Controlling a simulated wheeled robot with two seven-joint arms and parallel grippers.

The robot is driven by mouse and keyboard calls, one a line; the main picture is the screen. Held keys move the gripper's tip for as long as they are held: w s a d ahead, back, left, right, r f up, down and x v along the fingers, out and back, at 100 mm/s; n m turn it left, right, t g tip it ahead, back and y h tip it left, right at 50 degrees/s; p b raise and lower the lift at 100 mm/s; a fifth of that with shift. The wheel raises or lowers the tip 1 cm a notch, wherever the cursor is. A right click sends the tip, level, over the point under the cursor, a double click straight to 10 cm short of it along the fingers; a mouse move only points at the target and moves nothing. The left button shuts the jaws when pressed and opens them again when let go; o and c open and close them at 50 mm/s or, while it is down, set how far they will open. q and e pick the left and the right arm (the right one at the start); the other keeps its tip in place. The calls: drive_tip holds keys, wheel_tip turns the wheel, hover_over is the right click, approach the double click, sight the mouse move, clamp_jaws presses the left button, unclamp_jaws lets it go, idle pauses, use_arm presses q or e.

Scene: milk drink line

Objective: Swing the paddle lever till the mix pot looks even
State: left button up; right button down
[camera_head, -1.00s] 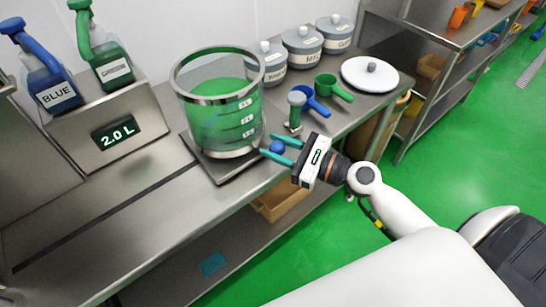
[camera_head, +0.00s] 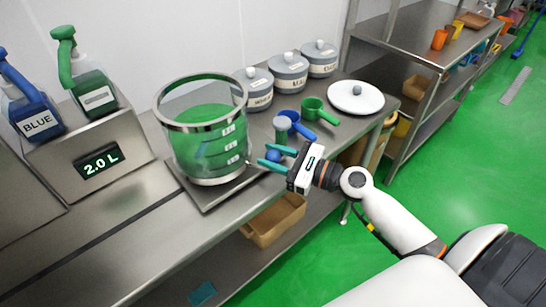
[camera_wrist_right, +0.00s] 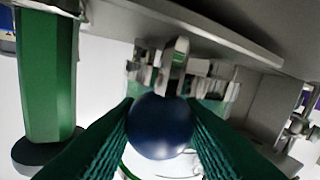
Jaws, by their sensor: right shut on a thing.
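The mix pot (camera_head: 205,130) is a clear vessel with a metal rim, standing on a metal plate on the bench. Its contents look green, with some darker, bluish patches low down; I cannot tell how even they are. The paddle lever's blue ball knob (camera_head: 273,156) sits at the pot's right side. My right gripper (camera_head: 274,154) is shut on this knob, with its teal fingers on either side. In the right wrist view the dark blue ball (camera_wrist_right: 160,126) is between the fingertips. The lever's rod is mostly hidden. My left gripper is not in view.
Green (camera_head: 90,88) and blue (camera_head: 32,112) bottles stand on the left above a 2.0 L display (camera_head: 101,162). The front-left bench is clear.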

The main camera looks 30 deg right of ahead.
drive_tip(key=c, duration=1)
unclamp_jaws()
drive_tip(key=shift+w, duration=0.1)
drive_tip(key=shift+s+d, duration=0.15)
drive_tip(key=shift+s, duration=0.1)
drive_tip(key=shift+b+v, duration=1.4)
drive_tip(key=shift+v, duration=4.35)
